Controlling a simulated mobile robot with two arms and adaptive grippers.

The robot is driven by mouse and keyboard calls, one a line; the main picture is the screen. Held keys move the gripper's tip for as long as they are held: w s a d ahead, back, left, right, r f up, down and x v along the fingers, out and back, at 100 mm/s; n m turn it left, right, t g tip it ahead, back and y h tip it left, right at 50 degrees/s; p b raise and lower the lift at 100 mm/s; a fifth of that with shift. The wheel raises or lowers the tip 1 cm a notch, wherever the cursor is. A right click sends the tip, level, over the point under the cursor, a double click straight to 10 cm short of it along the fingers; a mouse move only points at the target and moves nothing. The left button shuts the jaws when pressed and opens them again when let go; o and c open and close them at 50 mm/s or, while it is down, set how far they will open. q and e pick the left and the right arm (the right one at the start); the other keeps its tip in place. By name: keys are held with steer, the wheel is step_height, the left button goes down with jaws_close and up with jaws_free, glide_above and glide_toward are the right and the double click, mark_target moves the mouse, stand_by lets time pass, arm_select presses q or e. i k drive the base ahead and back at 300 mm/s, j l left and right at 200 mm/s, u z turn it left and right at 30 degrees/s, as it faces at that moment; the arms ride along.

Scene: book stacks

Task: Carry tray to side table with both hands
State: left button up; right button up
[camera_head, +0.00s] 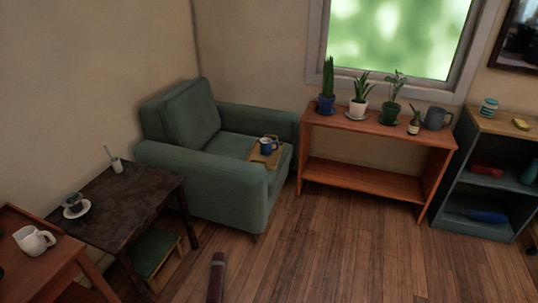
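A small light-wood tray (256,155) lies on the right part of the green armchair's seat. A blue mug (267,146) stands on the tray. A dark low table (132,204), which may be the side table, stands left of the armchair (236,194). It bears a cup on a white saucer (76,209) and a small white pot with a thin stick (117,166); bare top lies between and in front of them. Neither of my grippers is in view.
A reddish table (14,252) with a white jug (33,240) is at lower left. A green-topped stool (155,249) sits under the dark table. A dark cylinder (216,278) is on the floor. A plant shelf (345,123) and grey bookcase (490,200) stand right. Central floor is open.

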mark_target(127, 205)
steer(key=i+l+u, duration=0.2)
steer(key=i, duration=0.35)
steer(key=i+l+u, duration=0.2)
steer(key=i+l, duration=0.3)
steer(key=i, duration=0.05)
